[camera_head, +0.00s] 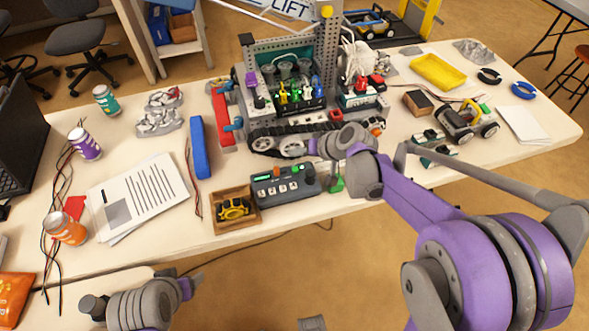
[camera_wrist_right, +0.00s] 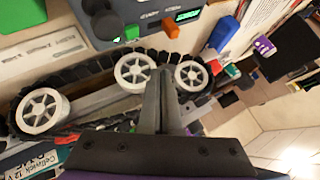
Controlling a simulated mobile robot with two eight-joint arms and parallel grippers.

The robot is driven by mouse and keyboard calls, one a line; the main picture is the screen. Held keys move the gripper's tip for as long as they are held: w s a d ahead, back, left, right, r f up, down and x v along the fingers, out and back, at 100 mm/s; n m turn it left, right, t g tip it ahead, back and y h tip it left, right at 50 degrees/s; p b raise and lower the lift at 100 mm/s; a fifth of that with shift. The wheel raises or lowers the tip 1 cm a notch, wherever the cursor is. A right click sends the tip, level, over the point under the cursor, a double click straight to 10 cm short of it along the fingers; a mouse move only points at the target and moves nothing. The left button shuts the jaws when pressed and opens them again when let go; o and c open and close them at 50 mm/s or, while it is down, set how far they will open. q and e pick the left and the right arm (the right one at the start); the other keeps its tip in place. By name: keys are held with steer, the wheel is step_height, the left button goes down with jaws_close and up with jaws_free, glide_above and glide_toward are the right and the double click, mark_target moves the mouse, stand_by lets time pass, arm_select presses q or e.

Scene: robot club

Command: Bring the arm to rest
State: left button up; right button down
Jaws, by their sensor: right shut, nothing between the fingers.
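My right arm (camera_head: 410,195) reaches in from the right over the table. Its gripper (camera_head: 310,148) is in front of the tracked robot (camera_head: 285,85), close to the wheels of its black track; I cannot tell whether they touch. In the right wrist view the gripper's fingers (camera_wrist_right: 166,85) are shut and empty, with the spoked wheels (camera_wrist_right: 137,72) behind them. My left arm's wrist (camera_head: 140,308) shows at the bottom left, below the table's front edge. Its fingers are too small and dark to read.
A grey control box (camera_head: 285,185) and a wooden box (camera_head: 236,210) with a yellow part stand near the front edge. A small wheeled vehicle (camera_head: 465,122) stands right. The floor in front is mostly free.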

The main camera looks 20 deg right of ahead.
stand_by(0.4)
steer(key=s+d+r+g+h+p, duration=0.1)
steer(key=s+r+h+p, duration=0.1)
steer(key=s, duration=1.1)
steer(key=s+d+r+n+h+p, duration=0.1)
steer(key=s+r+h+p, duration=0.1)
steer(key=s, duration=1.1)
steer(key=shift+d+r+g+h+p, duration=0.2)
steer(key=shift+r+g+h+p, duration=0.2)
steer(key=shift+h, duration=0.4)
